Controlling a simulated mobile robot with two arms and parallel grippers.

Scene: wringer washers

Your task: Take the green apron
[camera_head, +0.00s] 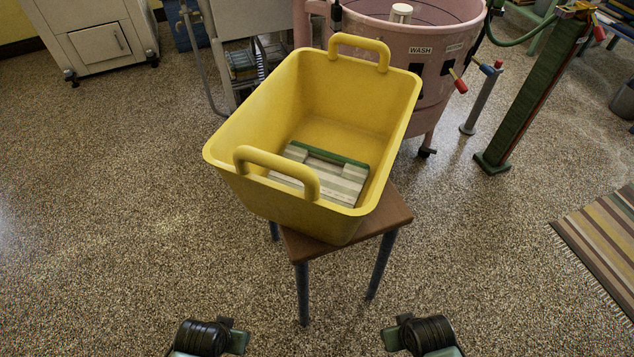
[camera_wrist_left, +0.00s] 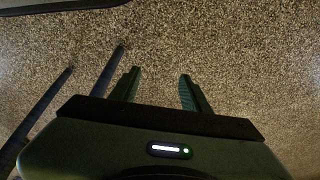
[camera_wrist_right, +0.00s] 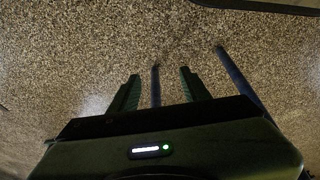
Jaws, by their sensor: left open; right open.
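A folded striped cloth (camera_head: 318,176), cream and grey-green with a dark green band along its far edge, lies on the bottom of a yellow tub (camera_head: 290,95). It is the only green cloth I see in the tub; I cannot tell whether it is the apron. The tub's near handle partly covers it. My left gripper (camera_wrist_left: 160,75) is open and empty over the floor. My right gripper (camera_wrist_right: 160,73) is also open and empty. In the head view both wrists show at the bottom edge, apart from the tub and on its near side.
The tub stands on a small wooden stool (camera_head: 398,212) with dark metal legs. A pink washer (camera_head: 440,85) stands close behind it. A green post (camera_head: 535,85) and a striped rug (camera_head: 605,235) are at right. A white cabinet (camera_head: 95,45) is at back left. Floor on the left is clear.

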